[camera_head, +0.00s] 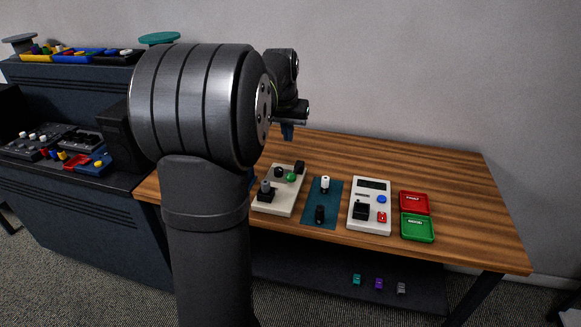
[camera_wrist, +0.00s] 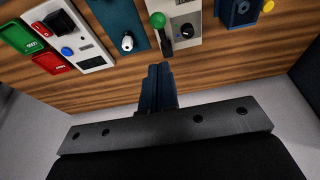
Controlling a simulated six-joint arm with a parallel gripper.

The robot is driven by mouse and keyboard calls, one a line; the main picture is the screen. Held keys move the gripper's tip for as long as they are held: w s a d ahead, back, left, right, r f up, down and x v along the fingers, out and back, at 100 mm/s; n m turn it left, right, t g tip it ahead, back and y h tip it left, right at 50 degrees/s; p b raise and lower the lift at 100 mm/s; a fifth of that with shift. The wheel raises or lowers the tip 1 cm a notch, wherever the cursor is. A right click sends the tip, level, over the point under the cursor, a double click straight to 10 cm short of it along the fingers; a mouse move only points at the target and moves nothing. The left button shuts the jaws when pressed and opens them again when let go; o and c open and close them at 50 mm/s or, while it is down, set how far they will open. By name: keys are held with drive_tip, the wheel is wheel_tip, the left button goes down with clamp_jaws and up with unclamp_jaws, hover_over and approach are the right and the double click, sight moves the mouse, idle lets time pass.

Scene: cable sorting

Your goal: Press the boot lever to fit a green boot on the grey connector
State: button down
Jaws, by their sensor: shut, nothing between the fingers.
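The boot lever has a green ball knob (camera_head: 291,177) and stands on a cream-coloured station (camera_head: 284,205) on the table. In the wrist view the green knob (camera_wrist: 157,19) and its dark arm are just beyond my fingertips, beside a black dial (camera_wrist: 186,31). My gripper (camera_head: 287,132) is shut and empty, with its blue fingers above the table; it also shows in the wrist view (camera_wrist: 159,68), apart from the lever. A dark grey block (camera_head: 265,189) sits at the station's left front; I cannot tell whether it is the grey connector. No green boot is distinguishable.
Right of the station are a teal mat (camera_head: 312,217) with a white-topped post (camera_head: 325,183), a white tester box (camera_head: 382,186), a red tray (camera_head: 413,203) and a green tray (camera_head: 417,228). The rear table is clear. Small coloured parts (camera_head: 378,284) lie below.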

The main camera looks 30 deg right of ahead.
sight(291, 173)
drive_tip(key=shift+f, duration=0.15)
drive_tip(key=x, duration=1.3)
drive_tip(key=shift+s+a+f, duration=0.15)
drive_tip(key=shift+s+a, duration=0.05)
drive_tip(key=shift+s, duration=0.05)
drive_tip(key=shift+f, duration=0.3)
drive_tip(key=f, duration=0.1)
drive_tip(key=s+a+f, duration=0.1)
drive_tip(key=f, duration=0.3)
drive_tip(key=shift+s+a+f, duration=0.25)
drive_tip(key=shift+s+a, duration=0.1)
drive_tip(key=shift+a, duration=0.05)
drive_tip(key=s+a+r, duration=0.2)
drive_tip(key=r, duration=0.4)
drive_tip(key=s+a+r, duration=0.3)
drive_tip(key=r, duration=0.3)
